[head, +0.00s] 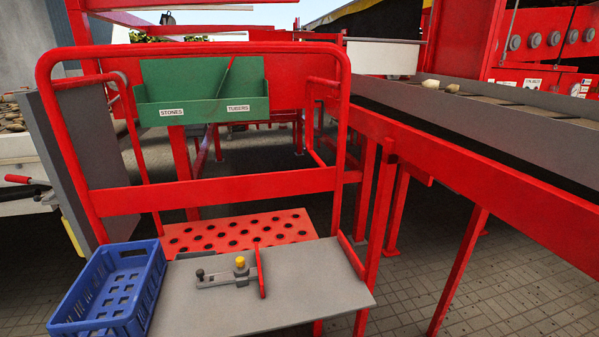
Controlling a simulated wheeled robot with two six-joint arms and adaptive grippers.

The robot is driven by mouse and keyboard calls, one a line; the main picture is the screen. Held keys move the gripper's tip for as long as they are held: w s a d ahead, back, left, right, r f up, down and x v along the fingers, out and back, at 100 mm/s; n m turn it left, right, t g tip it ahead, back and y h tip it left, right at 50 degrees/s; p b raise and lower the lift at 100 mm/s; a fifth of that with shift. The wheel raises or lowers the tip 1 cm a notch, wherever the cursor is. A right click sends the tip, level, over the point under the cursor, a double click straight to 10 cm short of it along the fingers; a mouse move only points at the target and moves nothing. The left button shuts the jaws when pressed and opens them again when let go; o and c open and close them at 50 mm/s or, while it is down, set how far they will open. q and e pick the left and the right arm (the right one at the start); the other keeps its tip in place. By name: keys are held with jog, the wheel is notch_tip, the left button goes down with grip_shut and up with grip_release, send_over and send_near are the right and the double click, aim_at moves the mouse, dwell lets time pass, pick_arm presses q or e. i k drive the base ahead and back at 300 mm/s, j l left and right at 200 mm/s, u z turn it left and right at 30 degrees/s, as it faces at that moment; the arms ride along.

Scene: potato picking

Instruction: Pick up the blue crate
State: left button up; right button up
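The blue crate (150,300) is at the lower left in the head view, at the left end of a grey shelf. It is an open-topped plastic crate with slotted walls and floor, and it looks empty. Its near left corner is close to the bottom edge of the picture. I cannot tell how much of it rests on the shelf. Neither of my grippers shows in the head view, and nothing is seen touching the crate.
The grey shelf (320,290) carries a small lever unit (225,277) with a yellow knob. A red rail frame (200,196) stands behind it, with a green box (205,108) labelled STONES and TUBERS. A conveyor (480,105) with potatoes runs at right.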

aim_at(135, 320)
jog(key=u, duration=1.45)
